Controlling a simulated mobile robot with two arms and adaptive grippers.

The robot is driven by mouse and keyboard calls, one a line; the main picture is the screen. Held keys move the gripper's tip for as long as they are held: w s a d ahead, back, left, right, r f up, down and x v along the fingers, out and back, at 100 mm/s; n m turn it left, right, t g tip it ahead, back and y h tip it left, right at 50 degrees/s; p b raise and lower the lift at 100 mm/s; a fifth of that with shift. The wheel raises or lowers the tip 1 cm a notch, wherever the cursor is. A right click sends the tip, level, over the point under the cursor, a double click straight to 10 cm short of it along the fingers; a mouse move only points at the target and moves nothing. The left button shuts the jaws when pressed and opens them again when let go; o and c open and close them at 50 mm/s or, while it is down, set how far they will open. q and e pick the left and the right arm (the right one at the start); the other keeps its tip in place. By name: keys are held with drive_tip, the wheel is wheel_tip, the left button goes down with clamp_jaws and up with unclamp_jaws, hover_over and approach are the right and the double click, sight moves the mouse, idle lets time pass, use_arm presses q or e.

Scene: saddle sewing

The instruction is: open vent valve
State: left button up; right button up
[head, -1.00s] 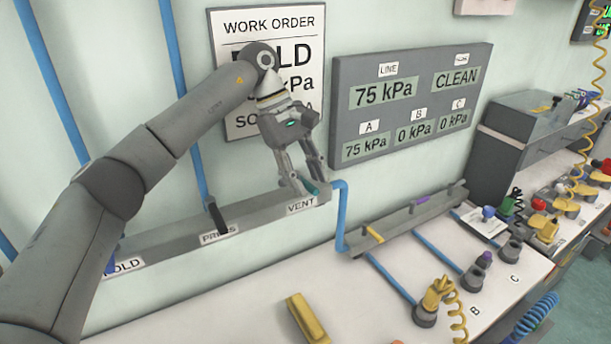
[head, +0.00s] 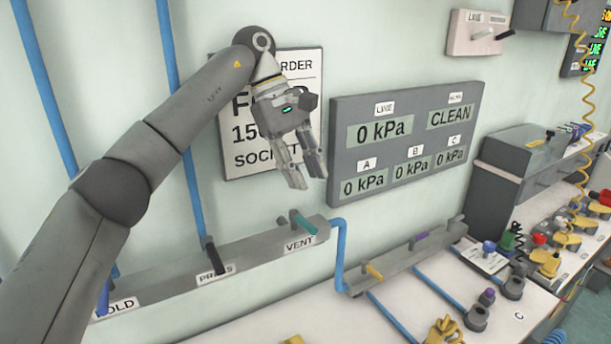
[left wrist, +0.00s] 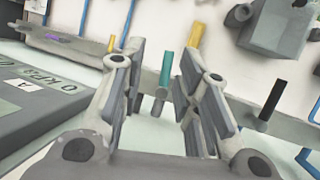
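The vent valve's teal handle (head: 303,224) sits on the grey manifold bar above the VENT label (head: 300,244). It points out from the bar toward the lower right. My left gripper (head: 308,180) is above the handle, apart from it, with empty fingers. In the left wrist view the fingers (left wrist: 155,95) are spread, and the teal handle (left wrist: 166,68) shows beyond the gap between them. The wall panel (head: 405,145) reads 0 kPa for LINE, A, B and C, and CLEAN. My right gripper is not in view.
A black PRESS handle (head: 212,254) and a HOLD valve, partly behind my left arm, share the bar. A lower rail carries yellow (head: 374,271) and purple (head: 421,237) handles. A work order sheet (head: 240,140) hangs behind my gripper. Blue pipes run along the wall.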

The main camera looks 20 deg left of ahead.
use_arm(q)
drive_tip(key=shift+w+d+m, duration=0.1)
drive_tip(key=shift+w+m, duration=0.05)
drive_tip(key=shift+m, duration=0.55)
drive_tip(key=c, duration=0.5)
drive_tip(key=m, duration=0.2)
drive_tip(key=m+t, duration=0.1)
drive_tip(key=m, duration=0.1)
drive_tip(key=w+d+m+t+y, duration=0.1)
drive_tip(key=m, duration=0.1)
drive_tip(key=shift+r, duration=0.25)
clamp_jaws()
drive_tip(key=w+d+f+m+t+y+p, duration=0.15)
drive_tip(key=w+d+f+m, duration=0.25)
drive_tip(key=f+m, duration=0.55)
drive_tip(key=shift+m+t, duration=0.25)
drive_tip(key=shift+t, duration=0.1)
drive_tip(key=shift+s+a+b, duration=0.4)
drive_tip(key=shift+s+a, duration=1.05)
drive_tip(key=shift+s, duration=0.05)
drive_tip(key=shift+d+f, duration=0.1)
